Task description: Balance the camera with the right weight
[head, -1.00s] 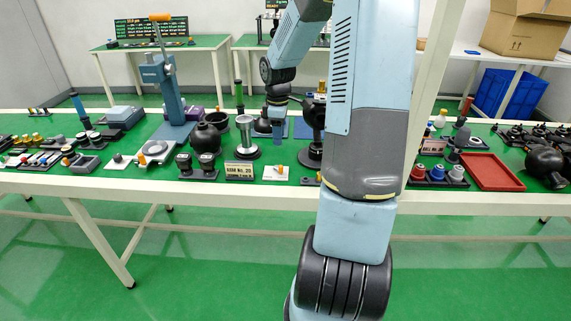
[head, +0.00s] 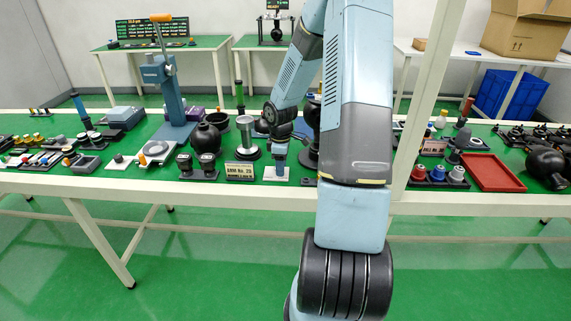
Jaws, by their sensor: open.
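My gripper (head: 279,168) is lowered at the front edge of the table, over a small white plate (head: 268,178). The orange-topped small part on that plate is hidden behind my gripper now; I cannot tell whether the fingers touch it. My gripper is open. A sign reading "ARM No. 20" (head: 239,171) stands left of the plate. A silver cylinder on a dark base (head: 247,137) stands behind the sign. A dark rounded unit (head: 312,118), possibly the camera on its gimbal, is mostly hidden behind my arm.
Black spheres (head: 206,138) and two small dark units (head: 206,164) stand to the left. A blue press (head: 165,90) rises behind. A red tray (head: 490,172) and coloured knobs on a dark holder (head: 438,175) lie to the right. The table is crowded.

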